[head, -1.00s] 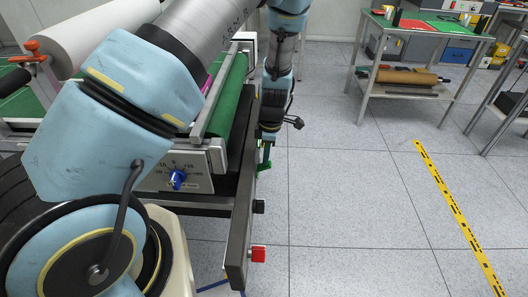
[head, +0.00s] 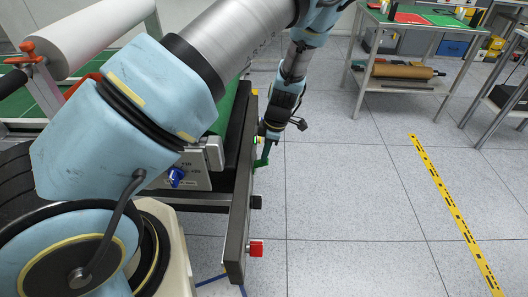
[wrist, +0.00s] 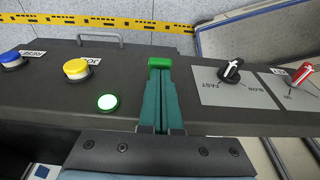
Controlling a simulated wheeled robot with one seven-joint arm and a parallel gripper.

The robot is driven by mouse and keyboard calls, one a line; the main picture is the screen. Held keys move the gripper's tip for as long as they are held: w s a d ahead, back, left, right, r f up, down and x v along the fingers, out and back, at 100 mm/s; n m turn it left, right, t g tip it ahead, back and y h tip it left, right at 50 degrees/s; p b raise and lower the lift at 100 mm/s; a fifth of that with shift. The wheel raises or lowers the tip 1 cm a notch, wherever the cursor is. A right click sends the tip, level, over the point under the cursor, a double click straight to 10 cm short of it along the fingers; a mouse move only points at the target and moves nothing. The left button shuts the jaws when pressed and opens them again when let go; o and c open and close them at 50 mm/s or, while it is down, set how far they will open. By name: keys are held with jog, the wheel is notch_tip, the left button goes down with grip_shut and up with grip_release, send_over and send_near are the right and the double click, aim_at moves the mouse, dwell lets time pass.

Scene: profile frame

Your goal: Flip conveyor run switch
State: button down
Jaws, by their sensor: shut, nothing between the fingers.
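The control panel (wrist: 225,115) shows close up in the wrist view; its narrow side is along the conveyor frame in the head view. A red-handled switch (wrist: 303,72) sits on a pale plate at the panel's right end, partly cut off by the picture edge. My gripper (wrist: 160,64) is shut and empty, its green-tipped fingers over the panel left of a black SLOW/FAST knob (wrist: 231,70). It is well apart from the red switch. In the head view my gripper (head: 262,156) is beside the conveyor frame, partly hidden.
Left of my fingers are a lit green button (wrist: 107,102), a yellow button (wrist: 76,69) and a blue button (wrist: 12,60). A red knob (head: 256,248) sticks out from the frame's near end. Open floor (head: 340,190) lies to the right, with shelving beyond.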

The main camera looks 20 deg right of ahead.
jog(key=shift+s+d+f+t+y, duration=0.15)
jog(key=shift+d+f+t+y, duration=0.2)
jog(key=shift+y, duration=0.35)
jog(key=shift+s+d+f, duration=0.1)
jog(key=shift+d+f, duration=0.1)
jog(key=shift+f, duration=0.1)
jog(key=shift+s+d+f+b, duration=0.1)
jog(key=shift+d+f+b, duration=0.1)
jog(key=shift+b, duration=0.1)
jog(key=y+b, duration=0.1)
jog(key=f+t+y+b, duration=0.1)
jog(key=y+b, duration=0.1)
jog(key=t+y+b, duration=0.1)
jog(key=shift+s+d+f+y+b, duration=0.15)
jog(key=shift+d+f+y+b, duration=0.05)
jog(key=shift+d+y+b, duration=0.2)
jog(key=shift+a, duration=0.1)
jog(key=shift+w+a+r, duration=0.3)
jog(key=shift+a+r, duration=0.05)
jog(key=shift+a, duration=0.25)
